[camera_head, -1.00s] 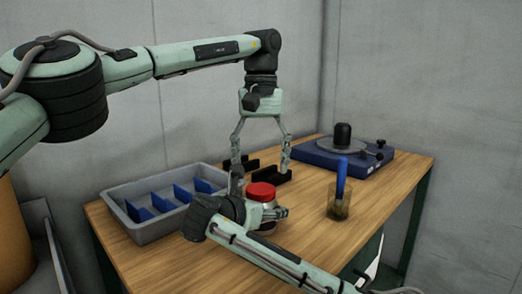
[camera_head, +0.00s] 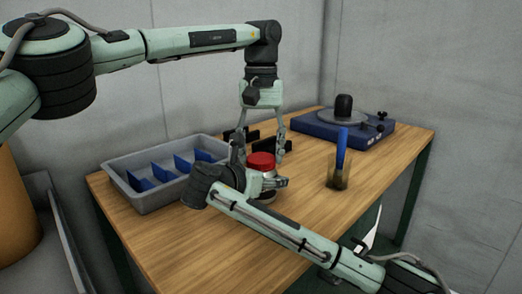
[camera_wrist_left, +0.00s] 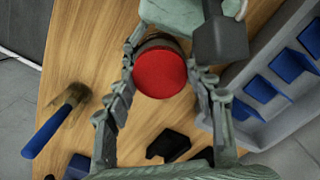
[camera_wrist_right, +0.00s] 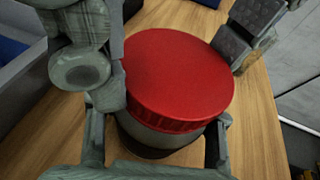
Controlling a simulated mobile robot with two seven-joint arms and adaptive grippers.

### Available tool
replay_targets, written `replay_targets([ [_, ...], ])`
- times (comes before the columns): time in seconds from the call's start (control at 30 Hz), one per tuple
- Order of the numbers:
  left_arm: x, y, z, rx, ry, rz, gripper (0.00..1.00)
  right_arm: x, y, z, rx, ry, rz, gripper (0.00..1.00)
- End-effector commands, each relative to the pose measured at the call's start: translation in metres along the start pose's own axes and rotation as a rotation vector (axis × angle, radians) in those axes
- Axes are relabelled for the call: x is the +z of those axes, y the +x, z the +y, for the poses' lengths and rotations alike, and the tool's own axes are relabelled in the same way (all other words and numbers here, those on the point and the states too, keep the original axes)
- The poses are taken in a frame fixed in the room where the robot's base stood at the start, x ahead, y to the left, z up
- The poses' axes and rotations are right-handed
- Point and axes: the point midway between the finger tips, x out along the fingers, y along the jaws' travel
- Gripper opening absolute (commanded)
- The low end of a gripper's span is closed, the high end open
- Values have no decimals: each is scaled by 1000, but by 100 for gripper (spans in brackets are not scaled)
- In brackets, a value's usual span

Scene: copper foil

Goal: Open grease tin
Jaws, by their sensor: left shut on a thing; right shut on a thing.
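The grease tin (camera_head: 263,196) stands upright on the wooden table, its red lid (camera_head: 261,160) on top. My left gripper (camera_head: 260,155) points down from above, a finger on each side of the lid. In the left wrist view its fingers are shut on the round red lid (camera_wrist_left: 160,72). My right gripper (camera_head: 268,184) comes in low from the front and is shut on the tin's body. In the right wrist view the lid (camera_wrist_right: 178,75) hides most of the grey body (camera_wrist_right: 155,137) and where the fingers touch it.
A grey tray (camera_head: 150,199) with blue dividers stands close on the left. Black holders (camera_head: 252,137) stand just behind the tin. A blue turntable unit (camera_head: 315,130) is at the back right. The front table is clear.

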Motion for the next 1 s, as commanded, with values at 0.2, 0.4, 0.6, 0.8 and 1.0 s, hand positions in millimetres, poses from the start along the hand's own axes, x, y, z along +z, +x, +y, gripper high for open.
replay_targets([
  [0.2, 0, 0, 0, -1, -43, -1, 19, 0, 0, 0, 0, 0, 0, 0],
  [0.4, 0, 0, -1, -1, -266, 0, 19, 0, 0, 0, 0, 0, 0, 0],
  [0.6, 0, 0, -1, -2, -297, 0, 19, 0, 0, 0, 0, 0, 0, 0],
  [0.8, 0, 0, -1, -2, -295, 0, 66, 0, 0, 0, 0, 1, 0, 0],
  [1.0, 0, 0, -1, -1, -294, 0, 74, 0, 0, 0, 0, 0, 0, 0],
])
